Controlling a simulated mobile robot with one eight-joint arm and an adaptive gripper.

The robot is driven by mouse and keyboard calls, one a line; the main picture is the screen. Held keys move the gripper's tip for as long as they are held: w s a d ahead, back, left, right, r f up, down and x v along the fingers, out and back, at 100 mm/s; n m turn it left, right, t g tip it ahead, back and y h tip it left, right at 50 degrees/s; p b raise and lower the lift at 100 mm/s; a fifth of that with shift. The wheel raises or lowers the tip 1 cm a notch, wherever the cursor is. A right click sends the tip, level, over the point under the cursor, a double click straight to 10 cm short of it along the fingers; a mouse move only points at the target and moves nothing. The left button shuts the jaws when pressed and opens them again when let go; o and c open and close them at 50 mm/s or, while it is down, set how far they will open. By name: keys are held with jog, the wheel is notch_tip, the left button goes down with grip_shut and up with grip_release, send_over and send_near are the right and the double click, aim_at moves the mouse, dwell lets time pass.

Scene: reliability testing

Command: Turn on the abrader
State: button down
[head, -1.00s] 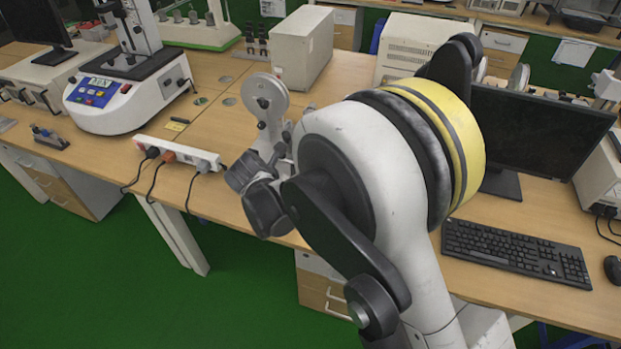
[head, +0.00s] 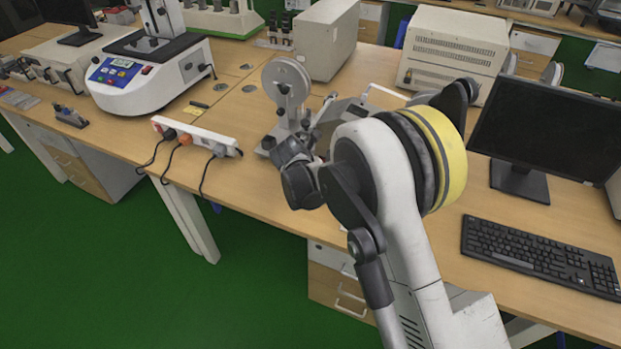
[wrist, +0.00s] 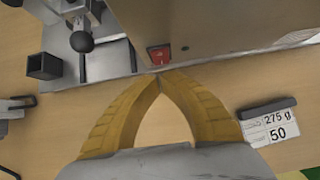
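In the wrist view a machine with a flat grey-brown top and a metallic base, likely the abrader (wrist: 225,28), fills the upper right. A red rocker switch (wrist: 158,54) is on its near side; I cannot tell its position. My gripper (wrist: 160,76) has two yellow fingers whose tips meet just below the switch, with nothing visible between them. Whether the tips touch the machine is unclear. In the head view a grey device with a round disc (head: 286,80) stands beyond my wrist, probably part of this machine. My arm hides the fingers there.
A white power strip (head: 196,137) with plugs lies at the table's front edge. A blue-panelled machine (head: 130,80) stands to the left. A monitor (head: 548,128) and a keyboard (head: 538,254) are on the right. A label reading 275 g and 50 (wrist: 270,127) lies right of my gripper.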

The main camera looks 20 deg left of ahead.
jog(key=shift+w, duration=0.45)
jog(key=shift+f, duration=0.1)
jog(key=shift+w+f+b, duration=0.2)
jog(key=shift+w+b, duration=0.2)
jog(key=shift+w, duration=0.05)
jog(key=shift+r, duration=0.1)
jog(key=shift+r+p, duration=0.4)
jog(key=shift+r, duration=0.4)
jog(key=shift+s, duration=0.1)
